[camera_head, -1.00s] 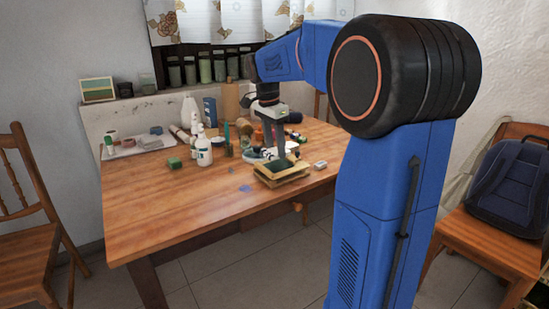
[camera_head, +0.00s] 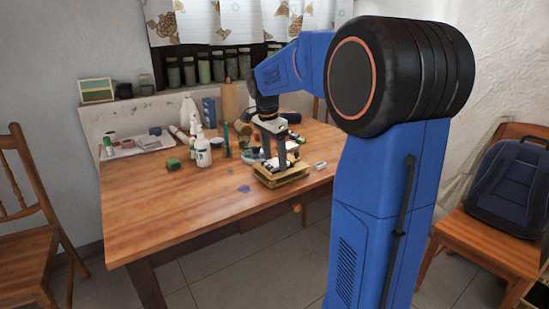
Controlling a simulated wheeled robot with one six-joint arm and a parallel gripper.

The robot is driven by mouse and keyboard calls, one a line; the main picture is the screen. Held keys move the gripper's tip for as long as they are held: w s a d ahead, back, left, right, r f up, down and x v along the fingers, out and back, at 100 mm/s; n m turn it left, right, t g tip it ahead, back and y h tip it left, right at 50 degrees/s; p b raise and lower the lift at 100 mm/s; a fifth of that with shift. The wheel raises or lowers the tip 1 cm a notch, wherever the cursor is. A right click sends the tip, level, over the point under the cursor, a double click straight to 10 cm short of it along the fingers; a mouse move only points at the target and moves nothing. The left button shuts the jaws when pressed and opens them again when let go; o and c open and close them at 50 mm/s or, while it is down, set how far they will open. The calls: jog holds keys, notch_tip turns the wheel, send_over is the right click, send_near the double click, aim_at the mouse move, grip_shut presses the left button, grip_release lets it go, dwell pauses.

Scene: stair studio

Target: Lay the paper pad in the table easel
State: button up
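The small wooden table easel (camera_head: 283,180) stands near the front right edge of the table. My gripper (camera_head: 279,164) points down right over it, with its fingertips at or just above the easel's upper side. The fingers are small and dark here, and I cannot tell how far apart they are or whether anything is between them. Dark and pale patches show around the fingertips, but I cannot make out the paper pad for certain.
The wooden table (camera_head: 175,205) is bare at its front left. Jars line the sill behind. A chair (camera_head: 30,230) stands left.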

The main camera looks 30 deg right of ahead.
aim_at(270, 164)
notch_tip(270, 164, up, 12)
jog(key=a, duration=0.2)
jog(key=s+a+f+n+t, duration=0.1)
jog(key=s+a+f+n, duration=0.3)
jog(key=s, duration=0.4)
jog(key=s+a+f+n+t, duration=0.2)
jog(key=s+a+n, duration=0.3)
jog(key=s, duration=0.3)
jog(key=s+a+f+n+t, duration=0.1)
jog(key=s+a+f+n, duration=0.1)
jog(key=s+f+n, duration=0.2)
jog(key=s+a+f+n+y, duration=0.1)
jog(key=s+f+n, duration=0.3)
jog(key=s+f, duration=0.5)
jog(key=shift+s+a+f+n+t+y, duration=0.35)
jog(key=shift+s+a, duration=0.25)
jog(key=shift+a, duration=0.3)
